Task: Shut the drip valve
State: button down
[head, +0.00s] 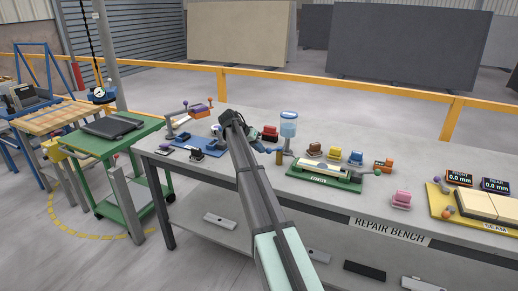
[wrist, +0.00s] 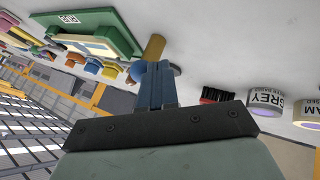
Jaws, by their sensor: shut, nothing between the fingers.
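The drip bottle (head: 289,122), clear with blue liquid, stands upright on the bench behind a brass cylinder (head: 279,157). A blue ball (head: 268,150) shows low beside it and looks like the drip valve's handle. The wrist view shows the blue ball (wrist: 138,70) partly behind my fingers, with the brass cylinder (wrist: 154,47) just past the tips. My gripper (wrist: 156,66) is shut and empty, its blue fingers close to the ball. I cannot tell whether they touch it. The valve body is hidden, and its setting cannot be read.
A green tray (head: 325,177) and several coloured blocks lie to the right of the bottle. A blue mat (head: 197,146) with small tools is on the left.

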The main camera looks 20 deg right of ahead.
jog(key=shift+s, duration=0.25)
jog(key=shift+s+d+n+t+y, duration=0.1)
jog(key=shift+s+d+n+t, duration=0.1)
jog(key=shift+s+n+t, duration=0.4)
jog(key=shift+s+d+n+t+y, duration=0.1)
jog(key=shift+s+d+n+t, duration=0.2)
jog(key=shift+s+n, duration=0.5)
jog(key=shift+s+d+n+t+y, duration=0.1)
jog(key=shift+s+n+t, duration=0.4)
jog(key=shift+s+n, duration=0.2)
jog(key=shift+w, duration=0.1)
